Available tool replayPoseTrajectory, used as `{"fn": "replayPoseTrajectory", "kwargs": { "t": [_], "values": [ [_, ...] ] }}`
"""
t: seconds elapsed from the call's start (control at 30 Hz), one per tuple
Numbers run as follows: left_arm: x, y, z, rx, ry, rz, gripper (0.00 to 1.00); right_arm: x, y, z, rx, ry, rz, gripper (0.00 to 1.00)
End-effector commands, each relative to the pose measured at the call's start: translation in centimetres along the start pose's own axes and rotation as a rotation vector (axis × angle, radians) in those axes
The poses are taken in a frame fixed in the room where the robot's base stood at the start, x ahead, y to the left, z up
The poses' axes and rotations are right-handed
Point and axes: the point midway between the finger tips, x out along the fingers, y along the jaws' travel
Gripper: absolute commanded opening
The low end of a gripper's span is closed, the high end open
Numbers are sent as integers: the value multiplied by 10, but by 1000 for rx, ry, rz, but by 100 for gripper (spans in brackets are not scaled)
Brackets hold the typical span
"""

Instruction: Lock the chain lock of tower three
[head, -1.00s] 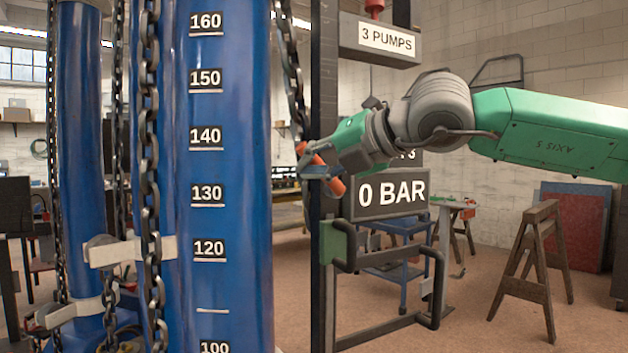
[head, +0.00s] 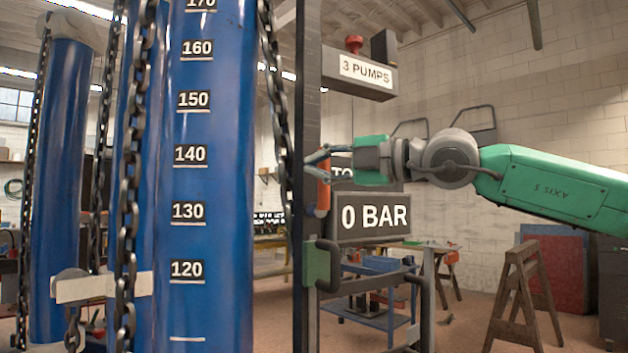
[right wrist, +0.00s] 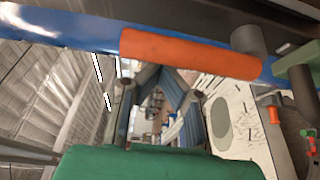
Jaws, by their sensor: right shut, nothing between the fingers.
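The orange lock handle (head: 323,194) stands upright on the dark post (head: 308,90) right of the blue tower (head: 205,200). In the right wrist view the orange handle (right wrist: 190,53) lies crosswise just ahead of the fingertips. My right gripper (head: 312,158) is shut with nothing between its fingers, and its tips are at the upper end of the handle. I cannot tell whether they touch it. A dark chain (head: 277,100) hangs between the tower and the post. The "TO" sign is partly hidden by my gripper. My left gripper is not in view.
A "0 BAR" display (head: 375,217) is below my right gripper, and a "3 PUMPS" box (head: 362,76) is above it. A dark bar handle (head: 385,283) sticks out low on the post. More chains (head: 130,180) hang at the left. A wooden trestle (head: 515,295) stands at right.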

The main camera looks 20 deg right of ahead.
Motion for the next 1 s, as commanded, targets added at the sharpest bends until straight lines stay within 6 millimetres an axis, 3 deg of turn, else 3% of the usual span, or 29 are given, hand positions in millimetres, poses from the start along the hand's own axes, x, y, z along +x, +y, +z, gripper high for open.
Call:
{"fn": "replayPoseTrajectory", "kwargs": {
  "t": [0.7,0.87,1.0],
  "values": [
    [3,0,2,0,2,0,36,-6,0,6,30,-4,17,0],
    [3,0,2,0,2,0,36,-27,1,6,30,-5,20,0],
    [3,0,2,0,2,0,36,-58,0,5,30,-4,20,0]
  ]
}}
